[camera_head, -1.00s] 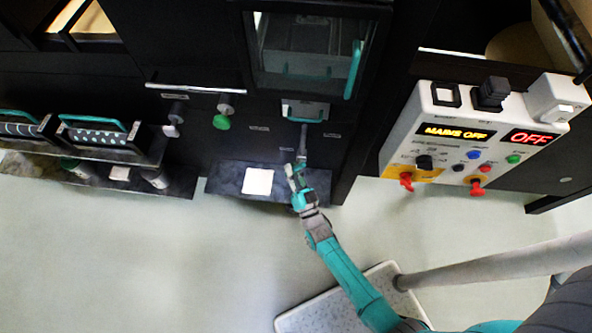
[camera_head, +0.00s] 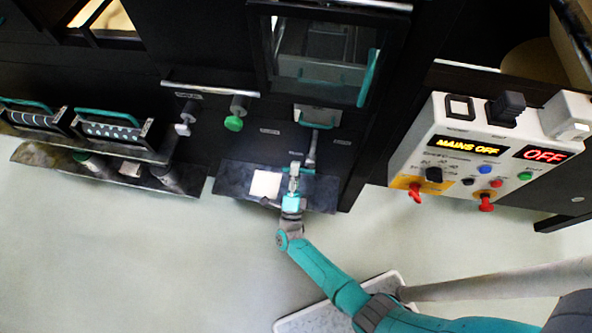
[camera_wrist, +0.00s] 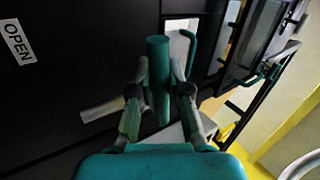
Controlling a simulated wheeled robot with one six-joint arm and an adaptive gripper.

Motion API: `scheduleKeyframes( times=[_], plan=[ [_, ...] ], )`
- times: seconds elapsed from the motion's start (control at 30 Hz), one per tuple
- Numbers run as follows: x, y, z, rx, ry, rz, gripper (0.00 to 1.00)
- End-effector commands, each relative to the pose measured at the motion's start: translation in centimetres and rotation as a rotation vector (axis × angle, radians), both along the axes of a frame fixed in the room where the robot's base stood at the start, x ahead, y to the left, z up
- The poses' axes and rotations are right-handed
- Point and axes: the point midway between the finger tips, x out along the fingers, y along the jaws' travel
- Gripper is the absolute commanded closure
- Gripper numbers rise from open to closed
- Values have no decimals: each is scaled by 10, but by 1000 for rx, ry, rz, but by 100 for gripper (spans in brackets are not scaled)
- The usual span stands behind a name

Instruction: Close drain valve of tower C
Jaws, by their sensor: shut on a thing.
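The drain valve's teal handle (camera_wrist: 158,58) stands between my fingers in the wrist view. My gripper (camera_wrist: 160,88) is shut on it, one finger at each side. In the head view my gripper (camera_head: 294,170) is low at the black machine front, and a teal piece of the handle (camera_head: 309,171) shows just right of the fingers. A grey pipe (camera_head: 311,150) comes down above it; a grey pipe end (camera_wrist: 101,110) also shows left of my fingers in the wrist view. An OPEN label (camera_wrist: 18,42) is on the dark panel at the left. The tower's letter cannot be read.
A black tray with a white square (camera_head: 266,184) lies on the floor beside my gripper. A green knob (camera_head: 234,123) and a grey valve (camera_head: 184,125) are further left. Pale floor is free in front.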

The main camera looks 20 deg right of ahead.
Motion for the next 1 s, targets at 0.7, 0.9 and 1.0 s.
scheduleKeyframes(
  times=[0.7, 0.9, 1.0],
  plan=[
    [1, -1, 6, 118, -73, -4, 100],
    [1, -1, 7, 118, -73, -4, 68],
    [1, -1, 6, 116, -71, -3, 57]
  ],
)
